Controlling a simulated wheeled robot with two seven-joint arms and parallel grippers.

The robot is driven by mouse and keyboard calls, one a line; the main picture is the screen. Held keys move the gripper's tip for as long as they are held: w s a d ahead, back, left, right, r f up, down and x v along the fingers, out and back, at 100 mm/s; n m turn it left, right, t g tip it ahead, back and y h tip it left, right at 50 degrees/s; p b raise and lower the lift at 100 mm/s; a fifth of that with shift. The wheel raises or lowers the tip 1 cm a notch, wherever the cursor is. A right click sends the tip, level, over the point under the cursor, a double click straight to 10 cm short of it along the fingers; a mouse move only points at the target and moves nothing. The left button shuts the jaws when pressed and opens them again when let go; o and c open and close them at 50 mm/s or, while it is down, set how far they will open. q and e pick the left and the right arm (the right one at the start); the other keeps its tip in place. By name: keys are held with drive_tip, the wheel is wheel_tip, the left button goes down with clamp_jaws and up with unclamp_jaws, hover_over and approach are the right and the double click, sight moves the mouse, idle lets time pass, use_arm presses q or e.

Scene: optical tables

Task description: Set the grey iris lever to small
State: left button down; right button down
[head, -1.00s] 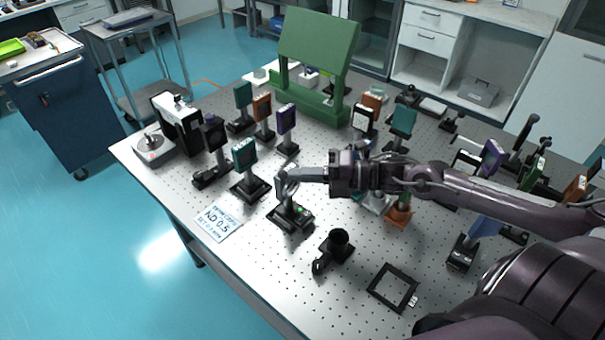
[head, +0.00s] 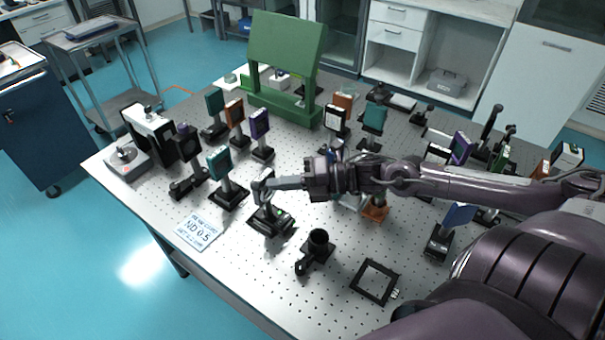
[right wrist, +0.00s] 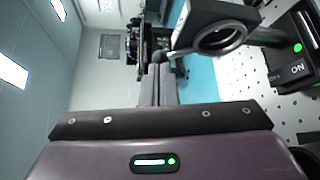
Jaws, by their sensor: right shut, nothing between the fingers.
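The iris is a dark ring on a post over a black base (head: 268,222) with a small green light, near the table's front left. In the right wrist view its ring (right wrist: 240,41) is at the upper right, with a thin grey rod, seemingly the lever (right wrist: 178,53), sticking out to the left. My right gripper (head: 270,184) is shut with nothing in it. Its fingertips are right at the iris ring in the head view; in the right wrist view the fingers (right wrist: 158,84) are beside the rod. I cannot tell whether they touch. My left gripper is not in view.
An ND 0.5 card (head: 198,231) lies left of the iris. A teal-plated mount (head: 220,163) stands behind it. A black cylindrical mount (head: 318,243) and a flat black frame (head: 375,281) are in front. More mounts crowd the table's back and right.

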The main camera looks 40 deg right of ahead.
drive_tip(key=p+v, duration=0.2)
drive_tip(key=v, duration=0.4)
drive_tip(key=shift+s+p, duration=0.15)
drive_tip(key=shift+p, duration=0.25)
